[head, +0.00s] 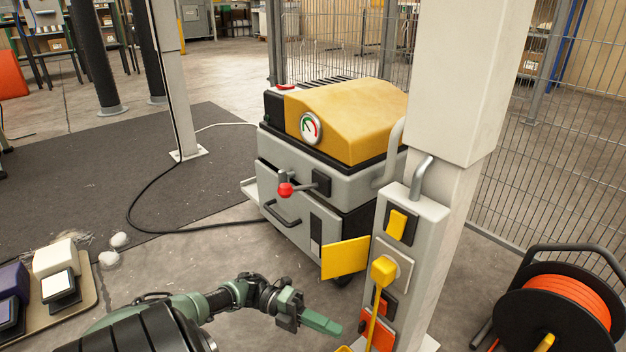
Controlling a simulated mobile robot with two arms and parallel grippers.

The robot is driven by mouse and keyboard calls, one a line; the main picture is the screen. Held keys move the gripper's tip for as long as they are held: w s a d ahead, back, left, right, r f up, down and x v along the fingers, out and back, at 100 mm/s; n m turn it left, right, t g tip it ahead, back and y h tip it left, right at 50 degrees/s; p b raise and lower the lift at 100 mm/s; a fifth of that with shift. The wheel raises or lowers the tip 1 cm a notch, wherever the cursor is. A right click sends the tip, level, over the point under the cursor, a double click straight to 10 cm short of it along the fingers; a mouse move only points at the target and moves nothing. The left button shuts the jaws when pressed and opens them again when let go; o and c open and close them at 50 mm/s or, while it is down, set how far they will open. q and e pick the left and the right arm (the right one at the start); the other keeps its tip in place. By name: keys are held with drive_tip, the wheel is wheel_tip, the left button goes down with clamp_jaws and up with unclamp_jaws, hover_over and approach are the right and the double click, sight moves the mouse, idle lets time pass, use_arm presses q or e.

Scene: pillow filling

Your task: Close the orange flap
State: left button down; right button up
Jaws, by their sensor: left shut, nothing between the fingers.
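My left gripper (328,325) reaches in from the left with green fingers shut and empty. Its tips point right, close to the panel's lower left side; contact cannot be made out. My right gripper is out of view.
A yellow plug (383,270) with its hanging cable sits on the panel. A yellow plate (345,258) sticks out left of it, before the grey and yellow machine (345,120). An orange cable reel (550,305) stands right.

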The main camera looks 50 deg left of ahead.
use_arm(q)
drive_tip(key=w+a+b, duration=0.2)
drive_tip(key=a, duration=0.5)
drive_tip(key=shift+w, duration=0.35)
drive_tip(key=shift+f, duration=0.1)
